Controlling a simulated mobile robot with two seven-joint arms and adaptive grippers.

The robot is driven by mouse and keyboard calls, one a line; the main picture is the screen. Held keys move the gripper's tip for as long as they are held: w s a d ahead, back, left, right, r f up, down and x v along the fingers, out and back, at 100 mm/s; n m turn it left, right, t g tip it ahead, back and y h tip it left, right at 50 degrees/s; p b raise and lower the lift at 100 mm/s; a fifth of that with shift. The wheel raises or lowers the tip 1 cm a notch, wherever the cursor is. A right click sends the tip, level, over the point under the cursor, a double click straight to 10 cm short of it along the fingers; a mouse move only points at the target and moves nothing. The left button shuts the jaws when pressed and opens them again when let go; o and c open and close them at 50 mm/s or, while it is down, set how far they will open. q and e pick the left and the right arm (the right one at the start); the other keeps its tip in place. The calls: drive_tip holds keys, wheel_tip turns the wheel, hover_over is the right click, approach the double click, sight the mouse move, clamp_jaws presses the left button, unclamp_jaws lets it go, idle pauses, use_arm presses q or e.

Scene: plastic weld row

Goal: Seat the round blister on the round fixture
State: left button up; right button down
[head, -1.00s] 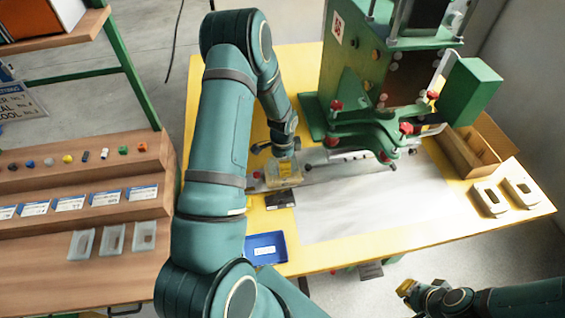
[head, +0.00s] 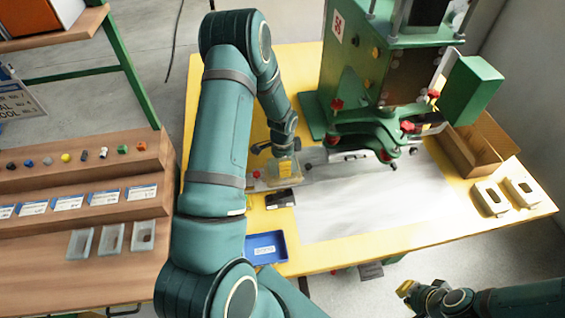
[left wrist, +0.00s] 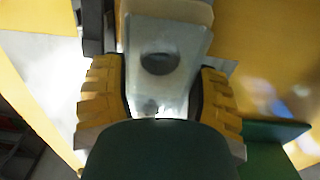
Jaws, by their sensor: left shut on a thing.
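A translucent blister (left wrist: 188,48) with a dark round shape in it lies between the two yellow fingers of my left gripper (left wrist: 160,100) in the left wrist view. The gripper is shut on it. A beige block (left wrist: 175,10) shows at the blister's far end; whether they touch is unclear. In the head view my left gripper (head: 285,167) is low over the left part of the table, and the arm hides much around it. Two beige fixtures (head: 489,199) (head: 522,190) lie at the table's right. My right gripper (head: 408,288) is at the lower right, apart from everything; its opening is unclear.
A green press (head: 350,75) with red knobs stands at the back of the yellow table (head: 365,250). A blue tray (head: 265,248) is near the front edge. An open cardboard box (head: 470,150) is at right. Translucent trays (head: 80,243) sit on the wooden rack at left.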

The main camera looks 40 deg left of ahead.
use_arm(q)
drive_tip(key=shift+f+b, duration=0.8)
drive_tip(key=shift+f, duration=0.3)
idle(0.3)
drive_tip(key=o, duration=1)
drive_tip(key=shift+c, duration=0.2)
drive_tip(key=c, duration=0.4)
drive_tip(key=shift+r, duration=0.1)
drive_tip(key=shift+r+p, duration=2.15)
drive_tip(key=shift+r, duration=1.3)
